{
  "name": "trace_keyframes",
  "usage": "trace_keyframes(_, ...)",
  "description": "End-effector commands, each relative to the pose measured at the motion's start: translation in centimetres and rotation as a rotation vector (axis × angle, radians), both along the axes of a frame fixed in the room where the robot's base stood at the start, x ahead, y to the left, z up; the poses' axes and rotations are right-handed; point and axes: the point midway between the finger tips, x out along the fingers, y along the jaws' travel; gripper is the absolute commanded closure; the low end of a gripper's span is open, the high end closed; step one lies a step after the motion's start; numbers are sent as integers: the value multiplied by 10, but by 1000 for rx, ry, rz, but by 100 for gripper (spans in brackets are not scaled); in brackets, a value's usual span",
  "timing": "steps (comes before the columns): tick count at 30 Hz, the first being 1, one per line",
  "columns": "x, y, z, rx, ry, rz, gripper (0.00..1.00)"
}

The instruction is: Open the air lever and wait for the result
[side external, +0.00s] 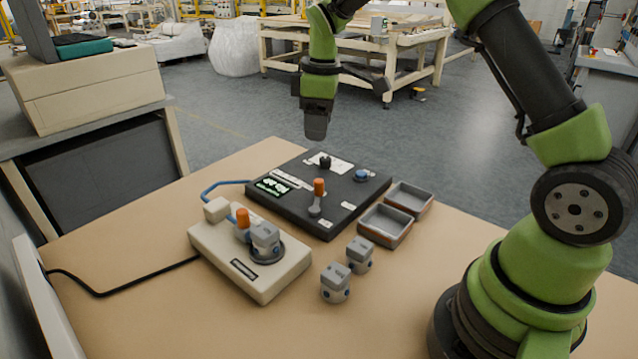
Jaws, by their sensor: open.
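A black control panel (340,217) lies on the tan table. An orange-topped lever (318,188) stands upright near its front middle. A lit display with green characters (272,186) is at its left; the text is too small to read. A beige test fixture (225,250) sits in front of the panel, with a grey block (265,238) seated on it and another orange handle (243,217) beside the block. Labels are unreadable, so I cannot tell which orange handle is the air lever. My gripper (316,133) is open, pointing down above the panel's back edge, apart from everything.
The panel also has a black knob (325,162) and a blue button (361,174). Two empty grey trays (386,226) stand right of it. Two loose grey blocks (336,284) stand in front. A blue hose (222,184) links fixture and panel. A black cable (120,288) crosses the table's left.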

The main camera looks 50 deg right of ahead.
Motion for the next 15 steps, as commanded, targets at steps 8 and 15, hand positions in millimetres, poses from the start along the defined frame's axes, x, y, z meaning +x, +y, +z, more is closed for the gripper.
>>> trace_keyframes(8, 13, -18, -50, -13, 78, 124, 51)
trace_keyframes(15, 12, -18, -81, -12, 85, 129, 51)
